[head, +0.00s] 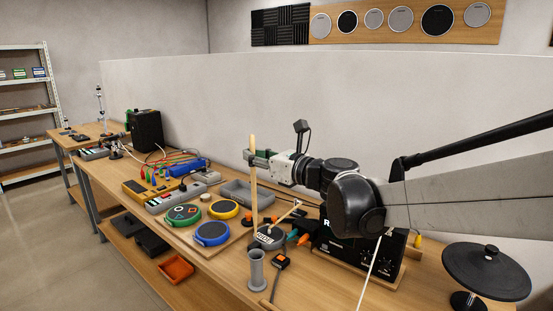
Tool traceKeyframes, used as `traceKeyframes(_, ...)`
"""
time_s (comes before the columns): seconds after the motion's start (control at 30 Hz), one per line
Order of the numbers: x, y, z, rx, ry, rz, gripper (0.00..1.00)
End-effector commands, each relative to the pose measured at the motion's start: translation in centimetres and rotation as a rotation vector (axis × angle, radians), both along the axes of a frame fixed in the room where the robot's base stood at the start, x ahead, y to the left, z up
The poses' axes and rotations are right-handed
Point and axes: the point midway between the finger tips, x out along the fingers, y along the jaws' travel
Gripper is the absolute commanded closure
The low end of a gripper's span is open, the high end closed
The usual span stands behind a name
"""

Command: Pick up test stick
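The test stick (254,195) is a pale wooden drumstick, upright in the head view. Its upper part crosses my gripper (256,157), which appears shut on it; the fingers are small and partly hidden by the stick. The stick's lower end shows above a grey cylindrical holder (257,270), apart from its rim.
A second light stick (284,213) slants near a small dark labelled pad (268,238). Green, yellow and blue round pads (212,233) lie to the left. A grey tray (235,190) stands behind. A black box (345,255) and cymbal-like pad (486,270) are to the right.

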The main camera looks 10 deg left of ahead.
Motion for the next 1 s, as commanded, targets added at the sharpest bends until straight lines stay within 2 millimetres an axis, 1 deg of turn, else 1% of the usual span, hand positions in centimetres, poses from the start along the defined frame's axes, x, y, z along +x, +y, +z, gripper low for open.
traceKeyframes(0.13, 0.0, 0.0, 0.1, 0.000, 0.000, 0.000, 1.00)
traceKeyframes(0.23, 0.0, 0.0, 1.0, 0.000, 0.000, 0.000, 1.00)
traceKeyframes(1.0, 0.0, 0.0, 10.9, 0.000, 0.000, 0.000, 1.00)
